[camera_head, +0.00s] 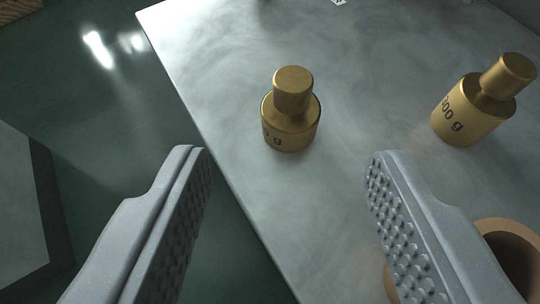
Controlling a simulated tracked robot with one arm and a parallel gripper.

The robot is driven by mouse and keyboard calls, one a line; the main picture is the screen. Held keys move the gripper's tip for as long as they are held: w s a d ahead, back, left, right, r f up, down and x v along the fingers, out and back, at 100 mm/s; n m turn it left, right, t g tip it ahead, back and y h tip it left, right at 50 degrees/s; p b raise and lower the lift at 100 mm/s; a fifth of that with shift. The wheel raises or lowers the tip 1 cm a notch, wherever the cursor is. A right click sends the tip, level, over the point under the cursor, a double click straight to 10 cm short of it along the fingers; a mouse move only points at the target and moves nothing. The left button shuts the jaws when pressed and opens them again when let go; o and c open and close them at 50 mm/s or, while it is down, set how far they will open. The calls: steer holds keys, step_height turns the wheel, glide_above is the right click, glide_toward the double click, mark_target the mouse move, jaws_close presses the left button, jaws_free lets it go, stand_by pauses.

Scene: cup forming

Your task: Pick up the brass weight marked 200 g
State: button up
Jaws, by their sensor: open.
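A brass weight (291,112) with a knob on top stands upright on the grey tabletop, ahead of my gripper and between the lines of its fingers. Its marking is turned partly away; only an end like "0 g" shows, so I cannot read the full number. A second brass weight (474,108) stands upright at the right; its marking looks like "300 g" or "200 g", with the first digit unclear. My gripper (287,170) is open and empty, its two grey studded fingers wide apart and short of both weights.
A tan round hollow object (507,250) sits at the lower right, partly hidden behind the right finger. The left edge of the grey table (205,140) runs diagonally under my gripper, with dark green floor beyond. The tabletop between the weights is clear.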

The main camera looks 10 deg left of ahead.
mark_target(292, 80)
steer(key=b+x, duration=0.1)
steer(key=x, duration=0.7)
steer(key=shift+w+f, duration=0.2)
steer(key=shift+f, duration=0.05)
steer(key=x, duration=0.1)
steer(key=b+x, duration=0.1)
steer(key=x, duration=0.1)
steer(key=shift+d+f+b, duration=0.15)
steer(key=shift+f+b, duration=0.15)
steer(key=shift+x, duration=0.95)
steer(key=shift+c, duration=0.3)
jaws_close()
